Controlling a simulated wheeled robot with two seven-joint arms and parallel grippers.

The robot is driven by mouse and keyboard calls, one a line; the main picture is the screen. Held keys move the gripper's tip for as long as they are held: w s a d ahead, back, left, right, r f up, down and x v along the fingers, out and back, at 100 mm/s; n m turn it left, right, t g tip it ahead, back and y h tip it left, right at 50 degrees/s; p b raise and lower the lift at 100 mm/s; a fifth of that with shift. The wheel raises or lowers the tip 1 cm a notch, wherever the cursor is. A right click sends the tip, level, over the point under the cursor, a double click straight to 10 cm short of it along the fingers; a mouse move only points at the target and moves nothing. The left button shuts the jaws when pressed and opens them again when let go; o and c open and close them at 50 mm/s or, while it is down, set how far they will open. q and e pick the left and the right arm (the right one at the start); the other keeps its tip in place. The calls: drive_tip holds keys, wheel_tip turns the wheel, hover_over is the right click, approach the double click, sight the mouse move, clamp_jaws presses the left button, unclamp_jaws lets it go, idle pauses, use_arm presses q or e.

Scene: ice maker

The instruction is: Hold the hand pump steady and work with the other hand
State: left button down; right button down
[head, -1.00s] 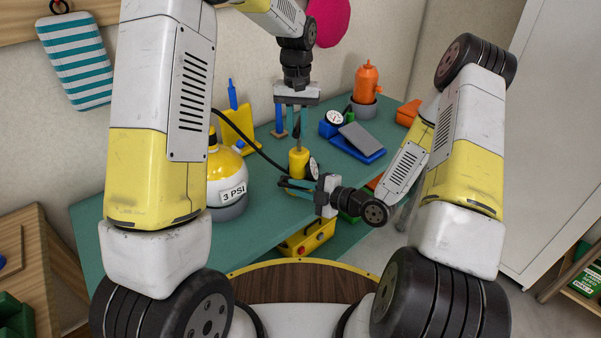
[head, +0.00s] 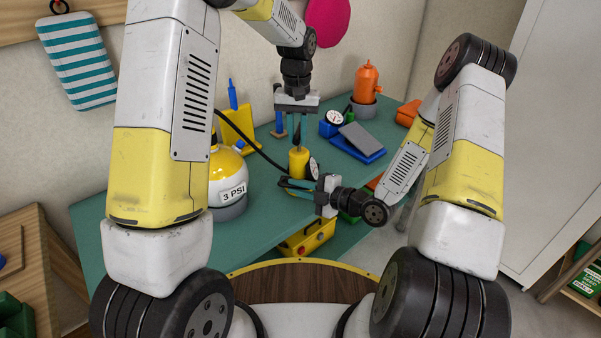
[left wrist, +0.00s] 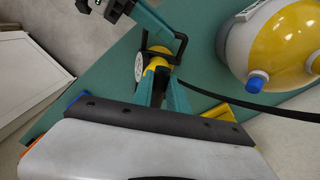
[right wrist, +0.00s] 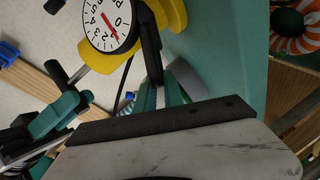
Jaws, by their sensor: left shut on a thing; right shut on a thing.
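The yellow hand pump (head: 299,163) stands upright at the table's front, its round gauge (head: 313,168) on its right side. My left gripper (head: 297,140) points down from above, shut on the pump's dark top handle. In the left wrist view, the pump (left wrist: 158,62) shows beyond the fingers. My right gripper (head: 285,184) comes from the right, shut on the pump's black side handle (right wrist: 152,45). In the right wrist view, the gauge (right wrist: 109,24) faces the camera, its red needle near 0. Fingers partly hide both handles.
A yellow-and-white tank (head: 228,170) labelled 3 PSI stands left of the pump, with a black hose (head: 252,142) near both. A blue foot pump (head: 360,145) and an orange pump (head: 367,82) stand behind, right. A yellow box (head: 310,240) sits below the table's front edge.

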use_arm(q)
drive_tip(key=shift+f, duration=0.45)
drive_tip(key=c, duration=1.3)
unclamp_jaws()
drive_tip(key=shift+r, duration=0.1)
drive_tip(key=shift+r, duration=3.5)
drive_tip(key=shift+r, duration=3.5)
drive_tip(key=shift+r, duration=3.5)
